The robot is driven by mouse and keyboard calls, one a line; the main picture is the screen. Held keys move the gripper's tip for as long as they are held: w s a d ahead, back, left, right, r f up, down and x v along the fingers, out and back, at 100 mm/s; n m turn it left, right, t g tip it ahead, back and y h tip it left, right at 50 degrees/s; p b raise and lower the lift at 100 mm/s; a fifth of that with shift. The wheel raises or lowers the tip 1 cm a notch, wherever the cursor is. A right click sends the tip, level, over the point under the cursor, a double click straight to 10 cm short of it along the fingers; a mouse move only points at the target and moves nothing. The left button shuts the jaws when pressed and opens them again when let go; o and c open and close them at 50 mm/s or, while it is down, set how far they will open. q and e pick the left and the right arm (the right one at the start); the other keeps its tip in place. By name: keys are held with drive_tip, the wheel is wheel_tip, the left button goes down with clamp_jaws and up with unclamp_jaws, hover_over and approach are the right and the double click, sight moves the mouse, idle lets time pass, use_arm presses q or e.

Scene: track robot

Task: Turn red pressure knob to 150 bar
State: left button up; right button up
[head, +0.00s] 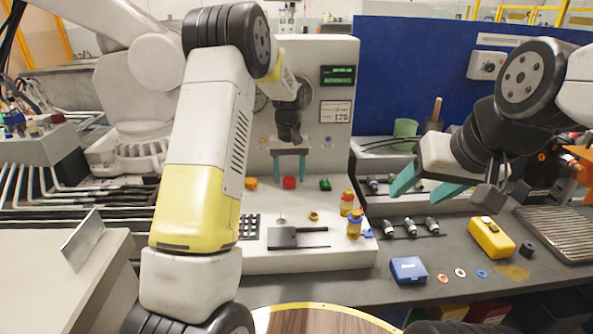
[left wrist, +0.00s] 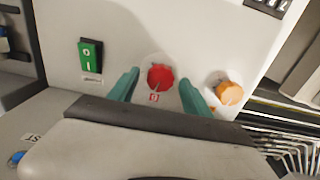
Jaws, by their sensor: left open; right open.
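The red knob (head: 289,182) sits on the sloped lower front of the light grey test panel (head: 342,113). In the left wrist view the red knob (left wrist: 160,78) has a pale pointer mark and lies between the teal fingers. My left gripper (head: 289,163) is open, its fingertips at the knob; whether they touch it I cannot tell. The left gripper also shows in the left wrist view (left wrist: 158,90). My right gripper (head: 428,189) is open and empty, to the right of the panel. A green display (head: 338,76) is on the panel; its figures are too small to read. A sign (head: 336,112) below it reads 175.
An orange knob (head: 251,183) and a green switch (head: 325,184) flank the red knob closely. Brass fittings (head: 354,224) stand on the panel's ledge. A blue box (head: 408,270) and a yellow case (head: 491,238) lie on the bench to the right.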

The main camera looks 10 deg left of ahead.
use_arm(q)
drive_tip(key=shift+f, duration=0.3)
clamp_jaws()
drive_tip(key=shift+m, duration=3.1)
